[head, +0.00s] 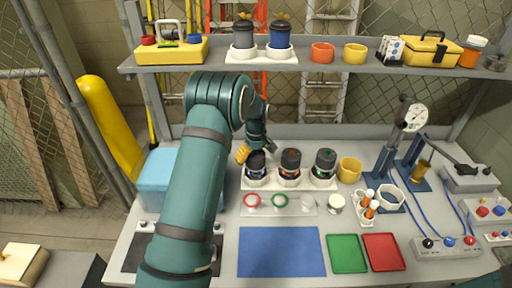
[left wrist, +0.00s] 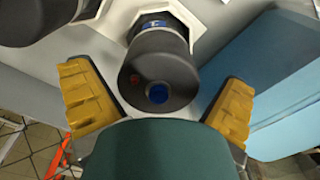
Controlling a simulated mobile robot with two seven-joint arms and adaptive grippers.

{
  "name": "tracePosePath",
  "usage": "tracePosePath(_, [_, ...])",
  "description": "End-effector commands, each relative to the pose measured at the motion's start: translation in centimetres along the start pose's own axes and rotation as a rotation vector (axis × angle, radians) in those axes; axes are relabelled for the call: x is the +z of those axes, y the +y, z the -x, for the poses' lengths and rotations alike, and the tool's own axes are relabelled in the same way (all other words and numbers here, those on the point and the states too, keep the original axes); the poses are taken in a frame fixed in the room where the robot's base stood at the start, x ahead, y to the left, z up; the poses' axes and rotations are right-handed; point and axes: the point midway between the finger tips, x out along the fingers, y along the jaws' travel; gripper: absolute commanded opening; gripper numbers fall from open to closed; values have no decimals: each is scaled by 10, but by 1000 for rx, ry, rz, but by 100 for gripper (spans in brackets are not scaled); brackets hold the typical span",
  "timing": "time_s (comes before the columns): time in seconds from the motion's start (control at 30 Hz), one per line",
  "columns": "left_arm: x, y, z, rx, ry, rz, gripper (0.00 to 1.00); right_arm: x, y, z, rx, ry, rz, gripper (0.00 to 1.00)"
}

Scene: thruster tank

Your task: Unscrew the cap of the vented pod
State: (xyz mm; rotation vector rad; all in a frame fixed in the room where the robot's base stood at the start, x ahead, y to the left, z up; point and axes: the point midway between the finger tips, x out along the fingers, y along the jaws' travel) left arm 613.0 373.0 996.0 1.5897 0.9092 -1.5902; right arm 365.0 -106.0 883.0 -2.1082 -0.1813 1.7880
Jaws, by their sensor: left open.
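Three dark-capped pods stand upright in a white rack (head: 262,184) on the bench: a left pod (head: 256,163), a middle pod (head: 290,160) with a red mark on its cap and a right pod (head: 325,159) with a green mark. My left gripper (head: 258,152) is open over the left pod. In the left wrist view, that pod's dark cap (left wrist: 150,60) has a round blue spot and a small red spot. It sits between the spread yellow fingers, with gaps on both sides. I cannot tell for certain which pod is vented. My right gripper is out of view.
The middle pod is close beside the left one. A light-blue box (head: 157,168) stands left of the rack. Rings and small parts lie on a pale strip (head: 293,210) in front. Two more pods stand on the shelf (head: 310,67) above. A blue mat (head: 281,252) is bare.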

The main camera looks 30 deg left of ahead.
Motion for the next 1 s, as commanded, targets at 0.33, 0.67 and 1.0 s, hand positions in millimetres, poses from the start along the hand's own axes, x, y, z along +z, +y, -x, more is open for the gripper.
tracePosePath(0.33, [0, 0, -13, 1, 0, 1, 100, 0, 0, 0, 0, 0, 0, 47])
tracePosePath(0.67, [0, 0, -13, 1, 0, 1, 44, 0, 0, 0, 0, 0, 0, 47])
tracePosePath(1.0, [0, 0, -12, 1, 0, 1, 46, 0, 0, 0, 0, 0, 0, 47])
